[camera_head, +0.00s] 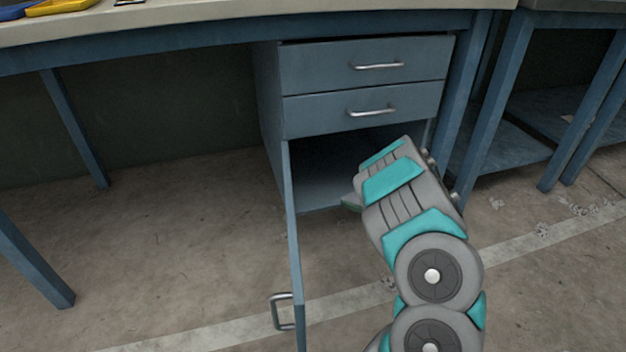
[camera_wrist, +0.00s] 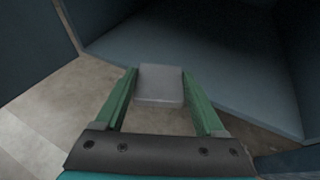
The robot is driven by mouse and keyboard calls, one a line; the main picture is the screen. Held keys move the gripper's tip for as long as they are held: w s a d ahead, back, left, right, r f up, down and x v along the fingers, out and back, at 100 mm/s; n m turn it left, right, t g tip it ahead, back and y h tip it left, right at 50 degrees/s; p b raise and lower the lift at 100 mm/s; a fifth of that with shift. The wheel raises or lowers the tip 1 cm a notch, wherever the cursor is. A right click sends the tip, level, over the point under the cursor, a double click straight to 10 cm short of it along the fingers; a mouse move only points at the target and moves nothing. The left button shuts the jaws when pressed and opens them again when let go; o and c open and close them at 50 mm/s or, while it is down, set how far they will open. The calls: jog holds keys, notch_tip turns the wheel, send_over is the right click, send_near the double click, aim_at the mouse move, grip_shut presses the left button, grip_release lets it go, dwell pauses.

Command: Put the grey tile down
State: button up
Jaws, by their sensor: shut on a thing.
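The grey tile (camera_wrist: 160,84) shows in the wrist view as a small, flat, light grey block between my fingertips. My gripper (camera_wrist: 161,88) is shut on it, with a green finger on each side. The tile is held at the front of the open lower compartment of the blue cabinet; its bare floor (camera_wrist: 215,75) lies just beyond. In the head view my gripper (camera_head: 352,203) points into the compartment mouth and is mostly covered by my arm. The tile cannot be made out there.
The cabinet door (camera_head: 294,250) stands open toward me, left of my arm. Two shut drawers (camera_head: 365,66) are above the compartment. A workbench top (camera_head: 200,18) runs overhead, with its leg (camera_head: 470,110) close on the right. The floor (camera_head: 180,220) left of the door is clear.

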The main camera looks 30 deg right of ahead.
send_over(322, 187)
jog(key=shift+a, duration=0.15)
jog(key=shift+f, duration=1.75)
jog(key=shift+f+b, duration=0.15)
jog(key=shift+b, duration=0.2)
jog(key=o, duration=1.6)
jog(key=shift+r+p, duration=0.25)
jog(key=shift+p, duration=0.1)
jog(key=v, duration=1.2)
jog(key=shift+f, duration=0.15)
